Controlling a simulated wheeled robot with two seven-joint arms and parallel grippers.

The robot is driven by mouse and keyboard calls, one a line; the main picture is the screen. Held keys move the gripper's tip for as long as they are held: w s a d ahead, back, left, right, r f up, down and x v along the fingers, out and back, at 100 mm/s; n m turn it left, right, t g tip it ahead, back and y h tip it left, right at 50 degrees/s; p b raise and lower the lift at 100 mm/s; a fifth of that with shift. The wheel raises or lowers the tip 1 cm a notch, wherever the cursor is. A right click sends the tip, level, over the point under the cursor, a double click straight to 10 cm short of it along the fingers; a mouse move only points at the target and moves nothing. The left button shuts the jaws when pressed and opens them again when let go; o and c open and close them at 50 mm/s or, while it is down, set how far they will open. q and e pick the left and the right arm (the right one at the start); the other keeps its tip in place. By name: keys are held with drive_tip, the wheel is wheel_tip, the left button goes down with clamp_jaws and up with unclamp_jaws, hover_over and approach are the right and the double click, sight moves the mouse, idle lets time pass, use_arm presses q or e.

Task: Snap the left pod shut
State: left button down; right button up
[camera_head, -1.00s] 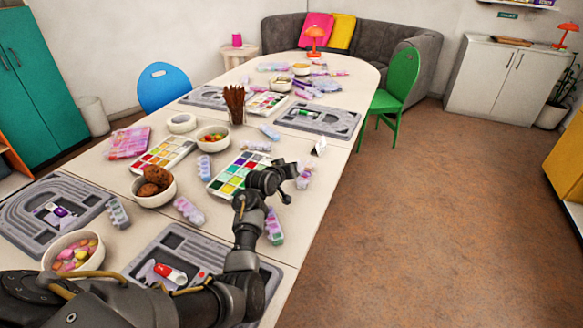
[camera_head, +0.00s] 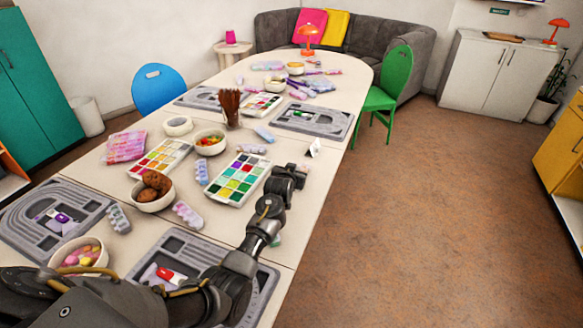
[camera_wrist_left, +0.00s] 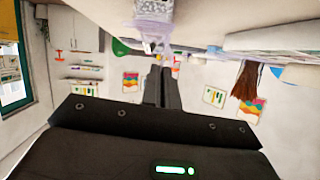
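Several small pastel bead pods lie on the table; I cannot tell which one is the left pod or whether any lid is open. In the head view, a grey-blue pod (camera_head: 118,218) lies by the left board, a pink-lilac pod (camera_head: 187,214) right of it, and a blue pod (camera_head: 202,171) beside the paint-like bead tray. In the left wrist view my left gripper's fingers (camera_wrist_left: 160,72) are together. A translucent lilac thing (camera_wrist_left: 153,28) shows past their tips, apparently not held. My right gripper is not in view.
Grey bead boards (camera_head: 50,190) lie at left, front and far right. A bead bowl (camera_head: 78,255), a cookie bowl (camera_head: 150,192), a color tray (camera_head: 238,180) and a brown brush holder (camera_head: 231,112) stand on the table. A green chair (camera_head: 392,90) stands at the right.

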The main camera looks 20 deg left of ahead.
use_arm(q)
drive_tip(key=shift+d+m, duration=0.25)
drive_tip(key=shift+m, duration=0.05)
idle(0.4)
drive_tip(key=c, duration=1.6)
unclamp_jaws()
drive_tip(key=shift+c, duration=0.2)
drive_tip(key=v, duration=1)
drive_tip(key=shift+s+d+p, duration=0.3)
drive_tip(key=shift+p, duration=0.15)
drive_tip(key=shift+r, duration=0.15)
